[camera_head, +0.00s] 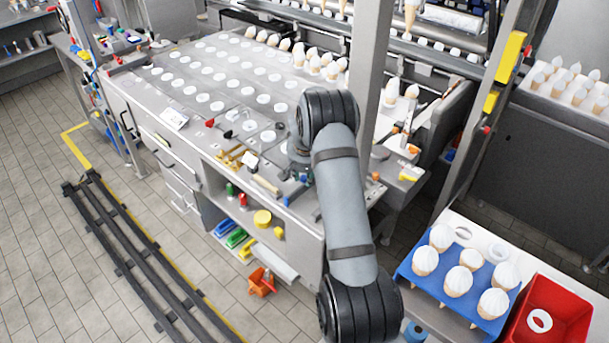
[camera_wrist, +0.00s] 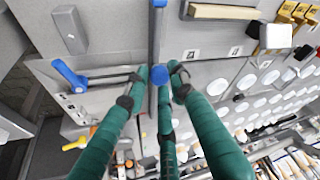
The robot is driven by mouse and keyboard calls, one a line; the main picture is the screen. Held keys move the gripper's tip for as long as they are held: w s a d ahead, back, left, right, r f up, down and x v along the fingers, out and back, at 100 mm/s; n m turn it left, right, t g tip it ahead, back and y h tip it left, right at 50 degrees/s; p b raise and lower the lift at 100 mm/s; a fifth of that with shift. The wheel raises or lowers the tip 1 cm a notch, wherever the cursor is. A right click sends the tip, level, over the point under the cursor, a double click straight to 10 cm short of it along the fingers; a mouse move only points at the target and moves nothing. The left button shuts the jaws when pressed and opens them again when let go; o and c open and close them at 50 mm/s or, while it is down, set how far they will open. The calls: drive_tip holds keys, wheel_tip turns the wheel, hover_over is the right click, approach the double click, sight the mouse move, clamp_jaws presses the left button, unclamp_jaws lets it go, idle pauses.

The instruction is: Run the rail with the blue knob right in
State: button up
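In the wrist view, a dark narrow rail (camera_wrist: 154,45) runs up from my fingers to a small blue end piece (camera_wrist: 158,4). A blue knob (camera_wrist: 158,74) shows between the fingertips of my gripper (camera_wrist: 157,73), which has three green fingers. The fingertips stand apart on both sides of the knob; I cannot tell whether they touch it. A second blue knob or lever (camera_wrist: 69,75) sits further left, beside a thin horizontal rod. In the head view, my arm hides most of the gripper and the rail over the bench's front right part.
The grey bench (camera_head: 140,95) carries rows of white discs and several cones at the back. Hand tools lie near the gripper. A blue cone tray (camera_head: 408,268) and a red bin (camera_head: 572,318) stand at the right. A grey post (camera_head: 369,70) rises beside my arm.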

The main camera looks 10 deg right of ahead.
clamp_jaws()
drive_tip(key=shift+w, duration=0.1)
idle(0.3)
drive_tip(key=shift+w+a+b, duration=0.6)
drive_tip(key=shift+w+b, duration=0.3)
drive_tip(key=shift+w, duration=0.05)
drive_tip(key=shift+w+a+r, duration=0.1)
drive_tip(key=shift+w+a, duration=0.15)
drive_tip(key=shift+r, duration=0.1)
drive_tip(key=shift+o, duration=0.6)
unclamp_jaws()
drive_tip(key=shift+d, duration=0.1)
drive_tip(key=o, duration=0.4)
drive_tip(key=shift+s, duration=0.2)
drive_tip(key=shift+c, duration=0.2)
